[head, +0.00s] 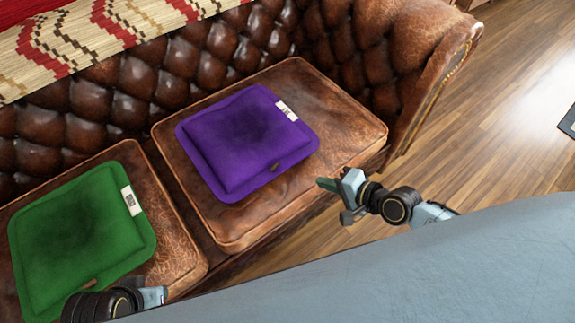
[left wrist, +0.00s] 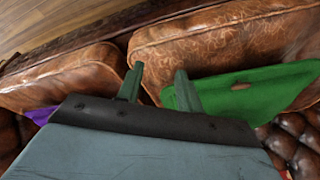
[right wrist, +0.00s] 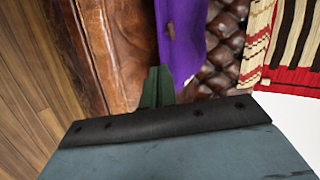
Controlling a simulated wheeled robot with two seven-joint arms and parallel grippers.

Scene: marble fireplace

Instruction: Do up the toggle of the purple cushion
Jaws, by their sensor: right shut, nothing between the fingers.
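The purple cushion (head: 235,135) lies flat on the right seat of a brown leather sofa. Its small brown toggle (head: 275,166) is on its front edge; the toggle also shows in the right wrist view (right wrist: 170,31). Whether it is fastened is too small to tell. My right gripper (head: 321,184) is shut and empty, just right of and in front of the cushion, apart from it. Its fingers are together in the right wrist view (right wrist: 158,75). My left gripper's fingers are apart and empty in the left wrist view (left wrist: 158,72), near the green cushion (left wrist: 285,88).
The green cushion (head: 105,230) lies on the left seat, with its own brown toggle (left wrist: 240,87). The tufted sofa back (head: 150,85) and armrest (head: 435,70) rise behind and to the right. A patterned blanket (head: 60,50) covers the back.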

